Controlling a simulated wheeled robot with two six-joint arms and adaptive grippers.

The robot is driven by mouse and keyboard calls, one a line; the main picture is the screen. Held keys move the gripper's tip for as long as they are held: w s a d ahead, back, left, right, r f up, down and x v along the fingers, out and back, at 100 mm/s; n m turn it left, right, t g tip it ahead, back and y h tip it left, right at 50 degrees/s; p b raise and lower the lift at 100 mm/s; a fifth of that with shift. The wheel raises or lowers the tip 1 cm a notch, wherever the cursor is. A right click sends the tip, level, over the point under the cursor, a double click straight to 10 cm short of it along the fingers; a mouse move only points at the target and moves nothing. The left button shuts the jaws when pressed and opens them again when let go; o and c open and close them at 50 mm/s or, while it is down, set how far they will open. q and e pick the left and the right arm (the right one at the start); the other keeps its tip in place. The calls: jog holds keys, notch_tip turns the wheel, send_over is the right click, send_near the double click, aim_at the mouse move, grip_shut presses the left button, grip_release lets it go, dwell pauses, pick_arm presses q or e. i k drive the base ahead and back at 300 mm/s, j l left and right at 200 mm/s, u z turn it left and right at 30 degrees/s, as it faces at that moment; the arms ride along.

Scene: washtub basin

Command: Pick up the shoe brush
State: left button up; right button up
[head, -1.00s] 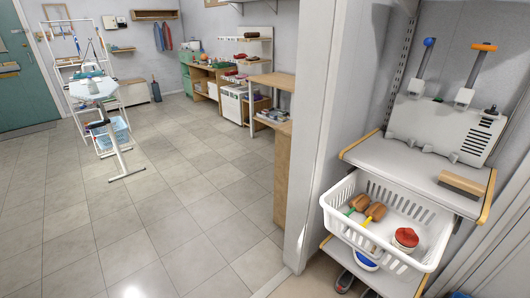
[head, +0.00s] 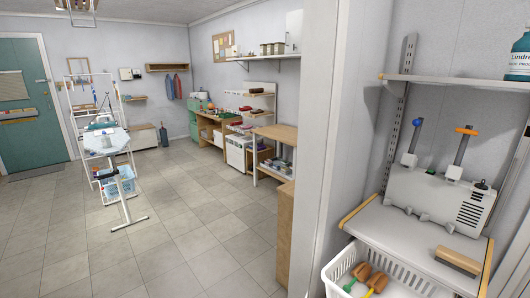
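A brush-like block (head: 458,262) with a tan wooden top and a darker underside lies near the front edge of the grey shelf at the right. Two brown-headed tools, one with a green handle (head: 349,286) and one with a yellow handle (head: 371,292), lie in the white basket (head: 334,277) below. I cannot tell for sure which of these is the shoe brush. The basket is cut off by the bottom edge of the picture. Neither of my grippers is in view.
A grey-white appliance (head: 437,200) with blue- and orange-topped levers stands behind the block. An upper shelf (head: 450,88) holds a teal bottle (head: 519,57). A white wall post (head: 330,130) stands left of the shelving. The tiled floor (head: 150,250) at left is open.

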aim_at(469, 267)
jog(key=z, duration=1.5)
